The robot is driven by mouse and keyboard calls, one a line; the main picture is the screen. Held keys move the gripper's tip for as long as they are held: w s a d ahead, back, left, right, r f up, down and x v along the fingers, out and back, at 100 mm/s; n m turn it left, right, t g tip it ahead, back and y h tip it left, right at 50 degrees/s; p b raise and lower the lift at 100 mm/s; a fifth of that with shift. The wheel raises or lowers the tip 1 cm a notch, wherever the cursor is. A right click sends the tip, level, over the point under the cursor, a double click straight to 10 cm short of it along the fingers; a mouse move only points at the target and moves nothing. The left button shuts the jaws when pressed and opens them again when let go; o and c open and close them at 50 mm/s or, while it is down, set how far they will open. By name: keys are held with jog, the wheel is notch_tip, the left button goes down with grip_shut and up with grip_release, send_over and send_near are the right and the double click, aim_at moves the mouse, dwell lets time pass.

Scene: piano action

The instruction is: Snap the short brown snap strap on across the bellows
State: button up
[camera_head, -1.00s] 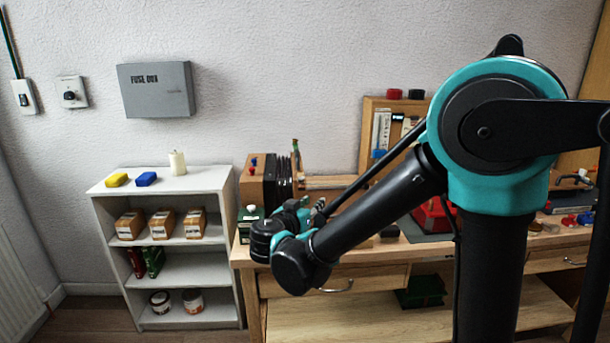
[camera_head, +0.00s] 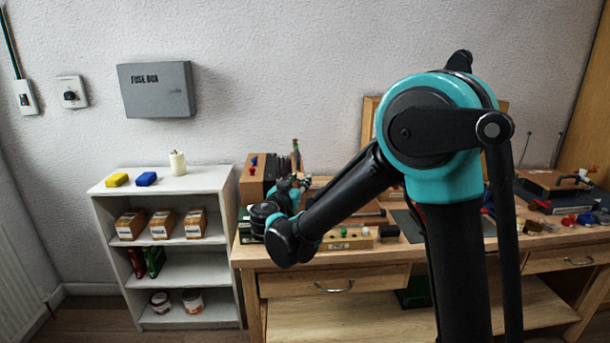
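The bellows (camera_head: 271,170) are a dark pleated block beside a brown wooden end box (camera_head: 250,181), at the back left of the workbench. My arm's wrist covers their front and lower part. My gripper (camera_head: 304,182) is at the far end of the wrist, just right of the bellows. It is small and partly hidden by my own wrist, so I cannot tell whether its fingers are open or hold anything. I cannot make out the short brown snap strap.
The workbench (camera_head: 400,255) holds a labelled wooden block (camera_head: 346,243) at the front and a dark mat (camera_head: 408,226). Tools and small coloured parts crowd the right end. A grey shelf (camera_head: 185,183) stands left of the bench.

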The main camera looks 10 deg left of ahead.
jog(key=w, duration=0.5)
jog(key=shift+w+d, duration=0.3)
jog(key=shift+d, duration=0.05)
grip_shut()
